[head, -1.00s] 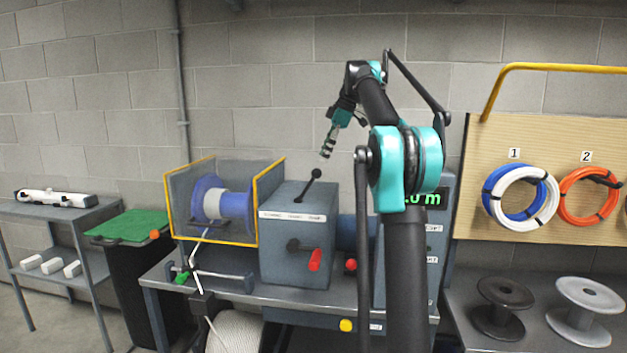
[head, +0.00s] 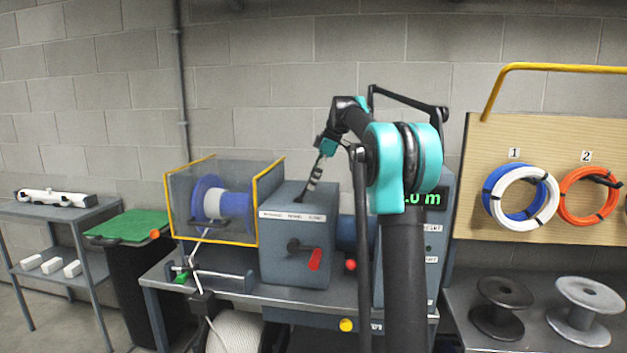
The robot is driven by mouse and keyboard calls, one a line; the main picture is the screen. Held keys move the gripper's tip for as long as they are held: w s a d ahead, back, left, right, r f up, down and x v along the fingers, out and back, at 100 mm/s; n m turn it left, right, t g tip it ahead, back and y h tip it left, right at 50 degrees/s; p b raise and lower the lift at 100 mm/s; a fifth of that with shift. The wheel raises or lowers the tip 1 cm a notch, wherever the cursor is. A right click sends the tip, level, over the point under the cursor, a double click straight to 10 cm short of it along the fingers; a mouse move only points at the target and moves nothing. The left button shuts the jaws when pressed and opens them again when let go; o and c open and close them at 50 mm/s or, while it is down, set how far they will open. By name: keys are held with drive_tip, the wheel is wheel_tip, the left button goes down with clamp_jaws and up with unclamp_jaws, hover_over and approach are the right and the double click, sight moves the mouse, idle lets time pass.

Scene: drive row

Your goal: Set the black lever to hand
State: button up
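The black lever (head: 300,194) stands on top of the grey drive box (head: 288,262), tilted up and to the right. Its lower shaft shows, but its knob is hidden by my gripper. A white label strip (head: 291,216) with several words runs below the lever; the words are too small to read surely. My gripper (head: 312,184) points down from the upper right, and its fingertips overlap the lever's upper end in the head view. Whether the fingers touch or hold the lever, and how far apart they are, I cannot tell.
A red-handled crank (head: 314,260) is on the box front, with a red button (head: 350,265) to its right. A yellow-framed guard (head: 210,239) around a blue spool stands close on the left. A green digital display (head: 424,200) is on the right, partly behind my arm.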

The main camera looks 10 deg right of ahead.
clamp_jaws()
idle(0.5)
drive_tip(key=shift+w+a+r+g+h, duration=0.25)
drive_tip(key=shift+a+r+h, duration=0.1)
drive_tip(key=shift+a+h, duration=0.35)
drive_tip(key=shift+w+a+r+g+h, duration=0.2)
drive_tip(key=shift+a+r+g+h, duration=0.1)
drive_tip(key=shift+a+h, duration=0.35)
drive_tip(key=shift+w+a+r+g+h, duration=0.1)
drive_tip(key=shift+w+a+g+h, duration=0.15)
drive_tip(key=shift+a+h, duration=0.5)
drive_tip(key=shift+w+a+r+g+h, duration=0.15)
drive_tip(key=shift+a+h, duration=0.3)
drive_tip(key=shift+h, duration=0.45)
drive_tip(key=shift+o, duration=0.3)
unclamp_jaws()
drive_tip(key=shift+f, duration=0.1)
